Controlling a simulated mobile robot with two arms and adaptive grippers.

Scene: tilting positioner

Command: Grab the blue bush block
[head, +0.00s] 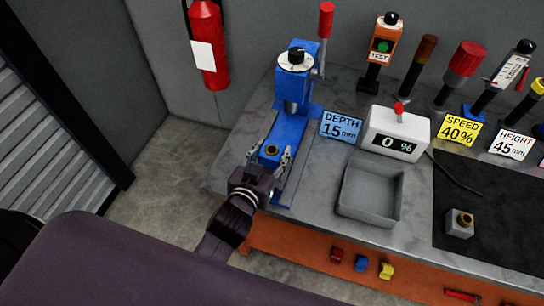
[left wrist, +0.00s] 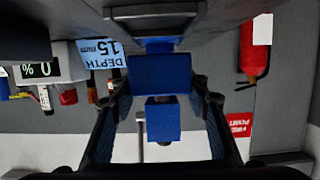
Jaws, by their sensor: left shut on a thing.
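The blue bush block (head: 270,158) has a brass ring in its top and is at the foot of the blue press (head: 291,92). My left gripper (head: 273,156) has one finger on each side of the block and is shut on it. In the left wrist view the block (left wrist: 160,75) fills the space between the fingertips (left wrist: 160,84), with a blue press part (left wrist: 162,122) beyond. I cannot tell whether the block rests on the press base or is lifted. My right gripper is not in view.
A grey tray (head: 346,207) and a white readout box (head: 396,132) showing 0 % stand to the right. A grey block with a brass ring (head: 460,223) sits on the dark mat (head: 493,200). Several tools stand along the back. A fire extinguisher (head: 207,45) hangs on the wall.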

